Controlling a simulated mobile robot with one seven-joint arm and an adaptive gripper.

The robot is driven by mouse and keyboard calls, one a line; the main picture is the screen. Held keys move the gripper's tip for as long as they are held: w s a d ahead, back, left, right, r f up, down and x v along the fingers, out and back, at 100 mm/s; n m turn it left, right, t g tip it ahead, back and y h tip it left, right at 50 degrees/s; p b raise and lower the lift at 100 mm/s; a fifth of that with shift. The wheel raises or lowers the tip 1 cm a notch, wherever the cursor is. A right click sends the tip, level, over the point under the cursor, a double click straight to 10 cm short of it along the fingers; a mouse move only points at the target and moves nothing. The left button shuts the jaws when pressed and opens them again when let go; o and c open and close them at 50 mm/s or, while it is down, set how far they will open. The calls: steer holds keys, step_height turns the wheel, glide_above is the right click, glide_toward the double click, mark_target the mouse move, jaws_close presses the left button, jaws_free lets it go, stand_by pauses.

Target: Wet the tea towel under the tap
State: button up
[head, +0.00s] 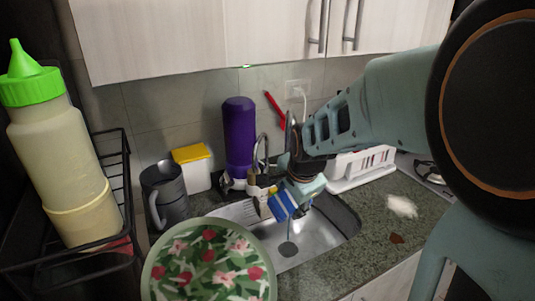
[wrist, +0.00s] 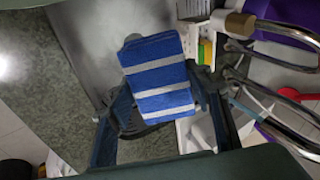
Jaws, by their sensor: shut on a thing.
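The tea towel (head: 281,206), blue with white stripes and folded into a small block, is held over the sink (head: 325,232). In the wrist view the towel (wrist: 160,74) sits between the fingers of my gripper (wrist: 165,108), which is shut on it. My gripper also shows in the head view (head: 300,192), beside the chrome tap (head: 262,148). The tap's curved pipes (wrist: 285,32) are right of the towel in the wrist view. A thin bluish line runs down below the towel towards the drain; I cannot tell whether it is water.
A purple bottle (head: 239,135) stands behind the sink. A grey jug (head: 165,194) and a yellow-lidded container (head: 193,166) stand left of it. A floral round item (head: 208,262) is in front. A white rack (head: 360,168) is right. Cabinets (head: 160,38) hang above.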

mark_target(291, 206)
steer(key=w+f, duration=0.2)
steer(key=w, duration=0.7)
steer(key=shift+w+a+b, duration=0.3)
steer(key=shift+a+b, duration=0.1)
stand_by(0.4)
steer(key=shift+s+d+b, duration=0.15)
steer(key=shift+s+b, duration=0.4)
steer(key=shift+s, duration=1.45)
steer(key=shift+s+d+b, duration=0.15)
steer(key=shift+s+b, duration=0.4)
steer(key=shift+s, duration=1.45)
steer(key=shift+s+d+r+p, duration=0.1)
steer(key=shift+s+r+p, duration=0.4)
steer(key=shift+s+r, duration=0.7)
steer(key=shift+s+d+r+p, duration=0.1)
steer(key=shift+s+r+p, duration=0.4)
steer(key=shift+s+r, duration=0.65)
steer(key=shift+s+f, duration=0.15)
